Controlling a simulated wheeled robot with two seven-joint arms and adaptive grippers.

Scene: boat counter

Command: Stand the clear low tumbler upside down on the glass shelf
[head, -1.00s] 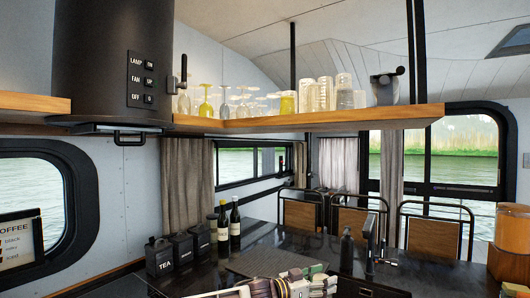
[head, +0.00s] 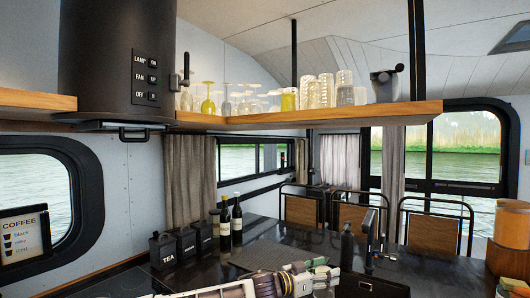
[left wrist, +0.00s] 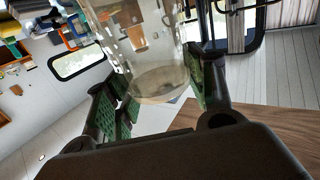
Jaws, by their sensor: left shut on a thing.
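In the left wrist view my left gripper (left wrist: 160,88) is shut around a clear tumbler (left wrist: 152,50), with a green-padded finger on either side. The tumbler's thick round end is nearest the wrist; its far end runs out of the picture. In the head view my left arm and gripper (head: 285,284) show only at the bottom edge, low over the dark counter, and I cannot make out the tumbler there. The wooden glass shelf (head: 330,116) hangs above, well clear of the gripper. My right gripper is not in view.
Stemmed glasses (head: 208,98), a yellow tumbler (head: 288,100) and several clear tumblers (head: 327,90) stand on the shelf, with a dark jug (head: 384,86) to their right. A black hood (head: 115,60) bounds its left. Bottles (head: 237,219) and black canisters (head: 163,250) stand on the counter.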

